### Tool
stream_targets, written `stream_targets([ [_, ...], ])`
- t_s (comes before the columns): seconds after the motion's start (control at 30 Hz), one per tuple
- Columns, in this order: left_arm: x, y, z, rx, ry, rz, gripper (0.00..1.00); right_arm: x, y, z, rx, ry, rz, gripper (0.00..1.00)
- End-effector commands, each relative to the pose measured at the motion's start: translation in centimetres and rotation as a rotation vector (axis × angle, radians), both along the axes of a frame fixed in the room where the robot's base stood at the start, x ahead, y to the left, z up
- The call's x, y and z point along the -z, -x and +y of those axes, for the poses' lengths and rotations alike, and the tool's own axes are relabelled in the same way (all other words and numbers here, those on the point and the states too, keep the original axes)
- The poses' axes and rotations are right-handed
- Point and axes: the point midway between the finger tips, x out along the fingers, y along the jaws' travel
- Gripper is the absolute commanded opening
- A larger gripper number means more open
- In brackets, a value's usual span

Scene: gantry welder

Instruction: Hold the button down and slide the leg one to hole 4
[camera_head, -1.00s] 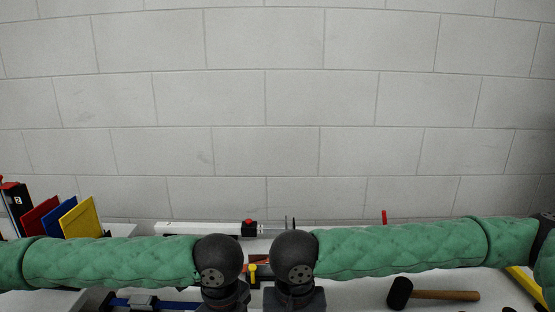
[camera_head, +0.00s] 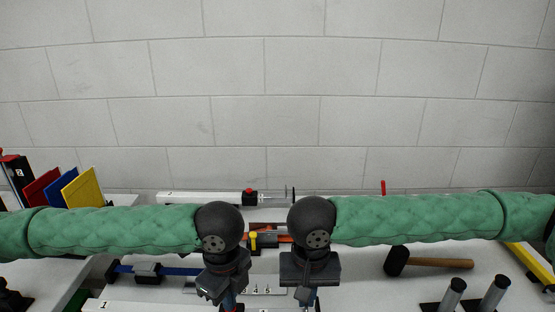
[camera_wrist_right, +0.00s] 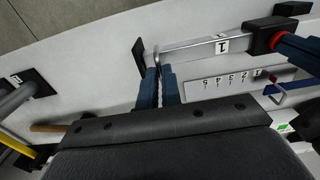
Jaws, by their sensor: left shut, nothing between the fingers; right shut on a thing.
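Leg one shows in the right wrist view as a pale bar (camera_wrist_right: 190,50) with a "1" label, a black end plate on its left and a black housing (camera_wrist_right: 268,36) on its right. A red button (camera_wrist_right: 277,38) on the housing is mostly covered by the tip of my left gripper (camera_wrist_right: 284,40), which is shut and touches it. My right gripper (camera_wrist_right: 157,72) is shut on the leg's thin upright plate (camera_wrist_right: 157,55), near the black end. A scale strip (camera_wrist_right: 235,82) with numbers lies alongside. In the head view, my left gripper (camera_head: 229,304) and right gripper (camera_head: 306,298) hide much of the leg.
A second bar with a red button (camera_head: 249,192) lies behind my arms. A mallet (camera_head: 430,262) and two grey posts (camera_head: 493,294) are at the right. Coloured plates (camera_head: 82,188) stand at the left. A blue rod (camera_head: 180,271) lies in front of my left arm.

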Motion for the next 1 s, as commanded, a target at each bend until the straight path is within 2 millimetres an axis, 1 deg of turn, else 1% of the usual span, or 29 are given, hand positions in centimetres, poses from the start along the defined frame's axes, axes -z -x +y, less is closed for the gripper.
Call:
stream_targets([
  [1.0,0.1,0.0,0.0,0.0,0.0,0.001,0.0,0.0,0.0,-4.2,0.002,0.0,0.0,0.0],
])
